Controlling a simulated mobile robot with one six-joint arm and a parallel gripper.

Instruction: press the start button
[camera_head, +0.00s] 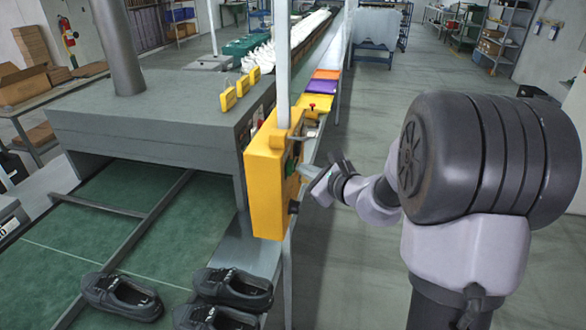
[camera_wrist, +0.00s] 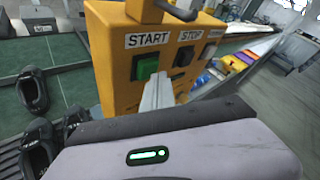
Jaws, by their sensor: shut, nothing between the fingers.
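A yellow control box (camera_head: 266,185) is mounted on a post beside the conveyor, and it fills the upper middle of the wrist view (camera_wrist: 115,60). The green start button (camera_wrist: 147,65) sits below a START label (camera_wrist: 149,40). A dark stop button (camera_wrist: 184,56) sits to its right, below a STOP label. My gripper (camera_wrist: 158,80) is shut and empty, its tip in front of the box face. The tip overlaps the start button's lower right edge in the wrist view; whether it touches cannot be told. In the head view my gripper (camera_head: 308,172) is close to the box's right side.
A lever or handle (camera_wrist: 178,9) juts out from the box's top. The floor right of the box is open.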

